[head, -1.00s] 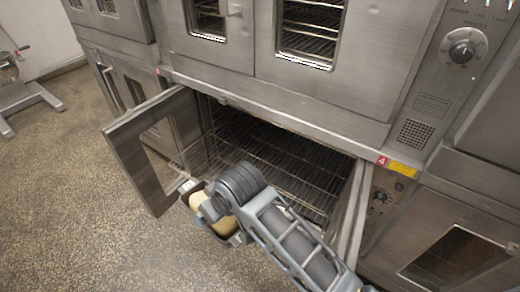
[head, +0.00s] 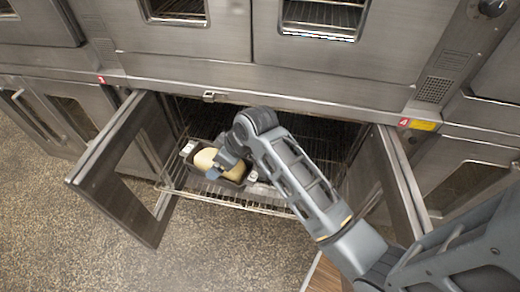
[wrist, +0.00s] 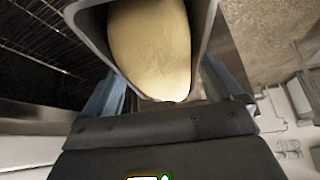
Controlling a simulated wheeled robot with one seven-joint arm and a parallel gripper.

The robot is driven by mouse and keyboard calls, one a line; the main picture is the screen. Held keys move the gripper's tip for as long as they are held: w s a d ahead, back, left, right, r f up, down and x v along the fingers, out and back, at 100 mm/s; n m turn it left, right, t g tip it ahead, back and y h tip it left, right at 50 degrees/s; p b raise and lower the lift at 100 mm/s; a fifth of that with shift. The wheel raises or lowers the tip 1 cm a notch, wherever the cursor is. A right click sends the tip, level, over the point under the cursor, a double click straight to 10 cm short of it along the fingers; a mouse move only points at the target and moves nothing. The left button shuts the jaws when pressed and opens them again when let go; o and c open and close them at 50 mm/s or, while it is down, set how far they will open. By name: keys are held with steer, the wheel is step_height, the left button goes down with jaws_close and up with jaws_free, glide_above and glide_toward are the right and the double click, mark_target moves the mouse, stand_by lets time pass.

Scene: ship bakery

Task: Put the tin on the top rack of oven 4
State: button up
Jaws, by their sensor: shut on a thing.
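The tin (head: 232,181) is a dark loaf tin with pale dough in it. My gripper (head: 228,170) is shut on the tin at the mouth of the open lower oven. In the wrist view the tin (wrist: 205,18) fills the top middle between my gripper's fingers (wrist: 160,92). Oven 4, marked by a red label (head: 404,122), has both doors open. The rack (head: 270,206) shows at the front of its opening, below or around the tin. I cannot tell whether the tin touches the rack. My arm hides part of the oven's inside.
The left door (head: 120,165) stands open towards the floor, and the right door (head: 400,170) stands open beside my arm. Closed upper oven doors (head: 180,40) are above. The speckled floor (head: 120,262) is clear at lower left.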

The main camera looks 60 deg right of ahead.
steer(key=shift+n+y, duration=0.3)
steer(key=shift+n, duration=0.3)
steer(key=s+d+f, duration=0.1)
steer(key=s+d, duration=0.1)
steer(key=d, duration=0.1)
steer(key=s+d+f+b, duration=0.1)
steer(key=s+d+f, duration=0.1)
steer(key=d, duration=0.2)
steer(key=s+d+f+b, duration=0.1)
steer(key=s+d, duration=0.1)
steer(key=d, duration=0.1)
steer(key=shift+d+f, duration=0.15)
steer(key=shift+d, duration=0.05)
steer(key=s+d+f+n+b, duration=0.2)
steer(key=s+d+f, duration=0.1)
steer(key=s+d, duration=0.5)
steer(key=shift+y, duration=0.4)
steer(key=shift+s+d+f+b, duration=0.1)
steer(key=shift+s+f+b, duration=0.1)
steer(key=shift+f, duration=1.45)
steer(key=shift+s+f+b, duration=0.1)
steer(key=shift+s+f, duration=0.05)
steer(key=shift+f, duration=1.45)
steer(key=shift+s+d+f+b, duration=0.1)
steer(key=shift+s+f, duration=0.1)
steer(key=shift+f, duration=1.45)
steer(key=shift+f, duration=0.1)
steer(key=o, duration=0.7)
steer(key=shift+a+f, duration=0.1)
steer(key=shift+o, duration=0.6)
